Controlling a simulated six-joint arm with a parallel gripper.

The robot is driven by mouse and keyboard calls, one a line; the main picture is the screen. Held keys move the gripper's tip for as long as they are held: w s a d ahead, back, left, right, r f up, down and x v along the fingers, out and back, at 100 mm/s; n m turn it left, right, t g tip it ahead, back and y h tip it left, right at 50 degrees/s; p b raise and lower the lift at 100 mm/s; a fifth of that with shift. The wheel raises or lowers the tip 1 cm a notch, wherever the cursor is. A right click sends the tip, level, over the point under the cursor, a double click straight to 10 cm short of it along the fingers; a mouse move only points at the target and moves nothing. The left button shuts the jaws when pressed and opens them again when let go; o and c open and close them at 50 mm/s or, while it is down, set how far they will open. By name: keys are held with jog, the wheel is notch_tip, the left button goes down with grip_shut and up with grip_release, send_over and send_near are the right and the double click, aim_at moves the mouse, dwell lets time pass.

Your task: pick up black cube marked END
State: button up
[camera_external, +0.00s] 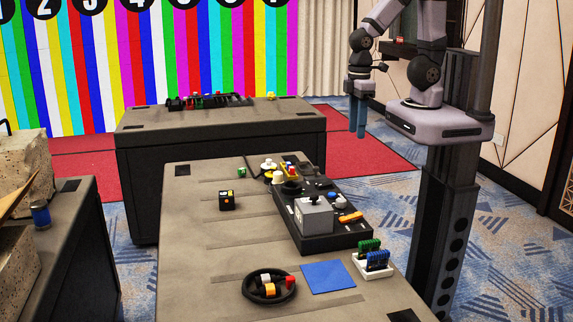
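A small black cube (227,203) with white and orange-yellow marks sits on the left part of the near grey table (205,262). Its marking is too small for me to read as END. My gripper (357,132), with blue fingers pointing down, hangs high at the upper right, beyond the table's right side and well apart from the cube. The fingers look close together from this side, and I cannot tell whether there is a gap. I see nothing held between them.
A black console (335,240) with a grey box and joystick stands right of the cube. A round black tray (249,293) with small blocks, a blue square (327,277) and a white holder (360,268) lie nearer the front. The tabletop around the cube is clear.

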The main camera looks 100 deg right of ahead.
jog(key=o, duration=0.4)
